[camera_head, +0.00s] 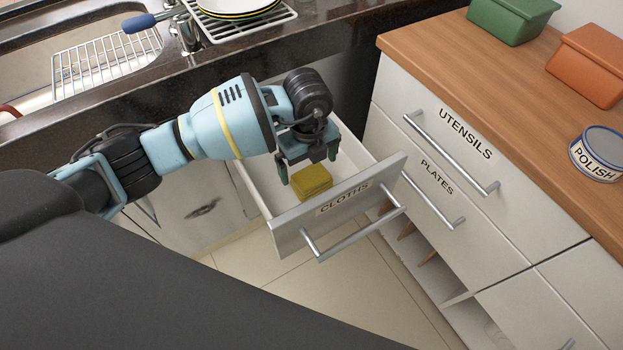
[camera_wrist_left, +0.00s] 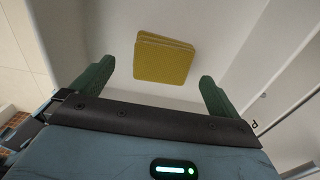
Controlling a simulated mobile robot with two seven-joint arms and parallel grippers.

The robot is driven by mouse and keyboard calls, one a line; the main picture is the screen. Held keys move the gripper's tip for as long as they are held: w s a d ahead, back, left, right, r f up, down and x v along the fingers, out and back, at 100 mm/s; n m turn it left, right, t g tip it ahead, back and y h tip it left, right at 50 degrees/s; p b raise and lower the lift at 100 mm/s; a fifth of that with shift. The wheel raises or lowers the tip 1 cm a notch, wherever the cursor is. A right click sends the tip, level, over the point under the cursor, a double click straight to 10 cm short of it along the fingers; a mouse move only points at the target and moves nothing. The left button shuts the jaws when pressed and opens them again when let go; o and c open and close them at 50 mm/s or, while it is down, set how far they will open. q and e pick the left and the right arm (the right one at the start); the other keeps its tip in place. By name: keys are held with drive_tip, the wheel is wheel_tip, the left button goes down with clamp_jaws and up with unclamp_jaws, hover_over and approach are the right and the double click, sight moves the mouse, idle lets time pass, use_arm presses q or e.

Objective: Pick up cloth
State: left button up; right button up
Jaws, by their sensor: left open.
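A folded yellow cloth (camera_head: 311,182) lies in the open drawer labelled CLOTHS (camera_head: 290,238). In the left wrist view the cloth (camera_wrist_left: 164,58) sits on the white drawer floor, ahead of my fingers and roughly between them. My left gripper (camera_head: 308,168) is over the drawer with its green fingers apart and pointing down. The gripper also shows in the left wrist view (camera_wrist_left: 155,85), open with nothing between its fingers. A gap seems to remain between fingers and cloth. My right gripper is not in view.
The drawer front with its bar handle stands out on the near side. At right are the UTENSILS (camera_head: 465,133) and PLATES (camera_head: 437,177) drawers. A POLISH tin (camera_head: 597,155), a green container (camera_head: 510,18) and an orange container (camera_head: 590,62) stand on the wooden counter (camera_head: 450,50).

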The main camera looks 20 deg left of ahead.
sight(311, 176)
use_arm(q)
drive_tip(key=shift+d+f+b, duration=0.15)
drive_tip(key=shift+f, duration=1.15)
drive_tip(key=shift+d+f+b, duration=0.15)
drive_tip(key=shift+f, duration=1.15)
drive_tip(key=c, duration=0.9)
